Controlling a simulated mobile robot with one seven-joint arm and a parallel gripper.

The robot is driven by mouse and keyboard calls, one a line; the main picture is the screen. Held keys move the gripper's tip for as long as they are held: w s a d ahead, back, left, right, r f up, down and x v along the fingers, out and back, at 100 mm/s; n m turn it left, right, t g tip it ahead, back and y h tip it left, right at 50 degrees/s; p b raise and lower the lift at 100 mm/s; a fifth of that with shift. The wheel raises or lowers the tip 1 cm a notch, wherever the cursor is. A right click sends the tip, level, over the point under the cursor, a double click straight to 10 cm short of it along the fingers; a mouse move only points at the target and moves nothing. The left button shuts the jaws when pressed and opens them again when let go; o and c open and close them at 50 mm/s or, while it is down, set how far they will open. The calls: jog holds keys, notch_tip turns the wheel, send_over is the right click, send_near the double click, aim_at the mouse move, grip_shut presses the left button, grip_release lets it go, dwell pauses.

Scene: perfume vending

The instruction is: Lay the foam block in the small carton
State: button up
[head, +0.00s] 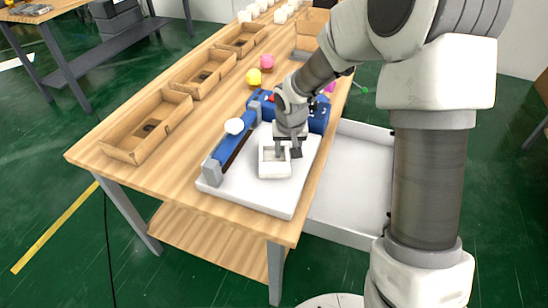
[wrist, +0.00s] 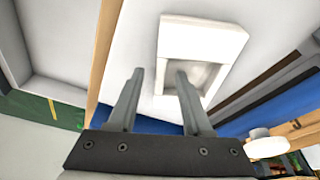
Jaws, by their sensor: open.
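A white block with a square recess, which looks like the foam block (head: 274,171), sits on a white base plate (head: 245,198) on the wooden table. It also shows in the wrist view (wrist: 203,32). My gripper (head: 288,151) is open over the block's right side in the head view. In the wrist view my gripper (wrist: 160,73) has one finger over the recess and the other outside the wall. Whether the fingers touch it I cannot tell. Open brown cartons stand on the left: a near one (head: 122,153), a middle one (head: 184,85) and a far one (head: 228,46). Which is the small carton is unclear.
A blue device with a lever (head: 246,130) and a white round knob (head: 234,126) stands just left of the block. A yellow ball-like item (head: 253,77) and a pink one (head: 267,61) lie behind. A white tray (head: 345,190) is at the right. The table's front left is clear.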

grip_shut()
jog(key=shift+r, duration=0.2)
dwell(0.3)
